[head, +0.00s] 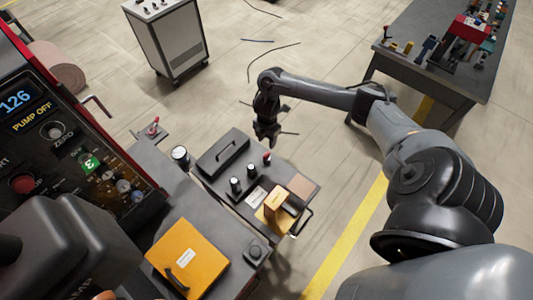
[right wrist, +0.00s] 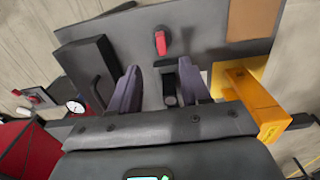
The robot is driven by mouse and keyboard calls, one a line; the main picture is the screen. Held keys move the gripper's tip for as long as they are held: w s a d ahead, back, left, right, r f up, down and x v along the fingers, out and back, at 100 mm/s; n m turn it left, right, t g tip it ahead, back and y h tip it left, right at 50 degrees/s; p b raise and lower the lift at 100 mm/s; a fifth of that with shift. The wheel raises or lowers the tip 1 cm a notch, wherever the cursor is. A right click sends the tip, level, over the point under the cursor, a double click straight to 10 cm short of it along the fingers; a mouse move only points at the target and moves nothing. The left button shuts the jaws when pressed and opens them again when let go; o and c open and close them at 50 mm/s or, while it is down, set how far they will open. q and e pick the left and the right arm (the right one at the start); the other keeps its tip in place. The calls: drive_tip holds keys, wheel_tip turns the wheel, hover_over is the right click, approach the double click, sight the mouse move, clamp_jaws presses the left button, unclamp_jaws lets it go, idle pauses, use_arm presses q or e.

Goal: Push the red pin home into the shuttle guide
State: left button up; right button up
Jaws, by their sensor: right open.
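A red pin (head: 266,157) stands upright in the grey top plate of the bench unit, at its far right part. It also shows in the right wrist view (right wrist: 160,42), ahead of the fingertips and about midway between them. My right gripper (head: 266,138) hangs above the plate beside the pin. I cannot tell which part is the shuttle guide or how deep the pin sits. My left gripper is not in view.
A dark block with a handle (head: 222,150), two black knobs (head: 236,186) and a yellow block (head: 274,205) stand around the pin. A second red-topped piece (head: 153,127) and a gauge (head: 180,155) are to the left.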

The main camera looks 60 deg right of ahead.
sight(267, 154)
drive_tip(key=f, duration=0.1)
drive_tip(key=f+b, duration=0.1)
drive_tip(key=f, duration=0.2)
drive_tip(key=shift+s+a, duration=0.15)
drive_tip(key=shift+a, duration=0.1)
drive_tip(key=shift+d+f+b, duration=0.1)
drive_tip(key=shift+f+b, duration=0.4)
drive_tip(key=shift+f, duration=2.35)
clamp_jaws()
